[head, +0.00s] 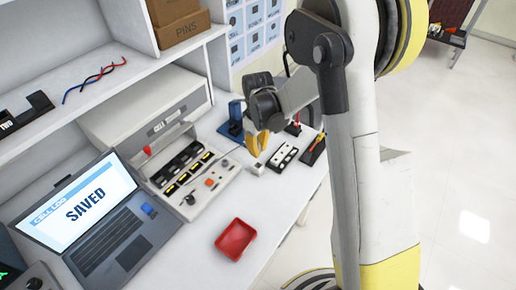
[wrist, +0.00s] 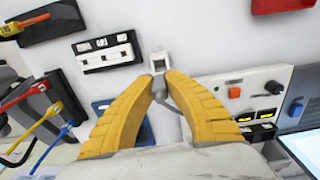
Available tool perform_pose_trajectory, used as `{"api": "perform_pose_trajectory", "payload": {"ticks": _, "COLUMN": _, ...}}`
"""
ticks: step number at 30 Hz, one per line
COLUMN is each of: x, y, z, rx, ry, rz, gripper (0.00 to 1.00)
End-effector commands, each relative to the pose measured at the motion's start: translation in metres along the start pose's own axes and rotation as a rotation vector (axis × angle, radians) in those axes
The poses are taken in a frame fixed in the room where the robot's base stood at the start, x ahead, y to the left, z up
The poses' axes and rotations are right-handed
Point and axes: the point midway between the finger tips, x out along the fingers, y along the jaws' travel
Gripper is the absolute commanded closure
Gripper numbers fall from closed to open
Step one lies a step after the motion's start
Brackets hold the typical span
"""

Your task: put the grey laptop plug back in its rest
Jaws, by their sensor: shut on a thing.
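My gripper (head: 257,146) has yellow fingers and points down over the bench, beyond the test panel. In the wrist view its fingers (wrist: 160,84) are closed on the small grey plug (wrist: 159,90), whose grey cable (wrist: 176,107) trails back between them. The plug is mostly hidden by the fingers. A small white block with a square opening (wrist: 160,62) lies just ahead of the fingertips; it looks like the rest. In the head view this white block (head: 257,169) stands on the bench just below the fingertips. I cannot tell whether the plug touches it.
A white strip with black slots (head: 283,157) and a black tray (head: 314,150) stand right of the block. The test panel (head: 200,185), open laptop (head: 105,235) and red tray (head: 236,240) are left and nearer. A blue stand (head: 233,125) is behind.

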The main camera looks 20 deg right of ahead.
Motion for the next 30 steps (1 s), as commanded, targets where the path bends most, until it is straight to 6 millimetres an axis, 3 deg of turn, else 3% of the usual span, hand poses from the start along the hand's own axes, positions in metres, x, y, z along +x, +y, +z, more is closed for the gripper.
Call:
{"api": "perform_pose_trajectory", "payload": {"ticks": 3, "x": 0.017, "y": 0.0, "z": 0.0, "rx": 0.0, "ry": 0.0, "rz": 0.0, "gripper": 1.0}}
{"api": "perform_pose_trajectory", "payload": {"ticks": 11, "x": 0.038, "y": 0.0, "z": 0.0, "rx": 0.0, "ry": 0.0, "rz": 0.0, "gripper": 1.0}}
{"api": "perform_pose_trajectory", "payload": {"ticks": 30, "x": 0.04, "y": 0.0, "z": 0.0, "rx": 0.0, "ry": 0.0, "rz": 0.0, "gripper": 1.0}}
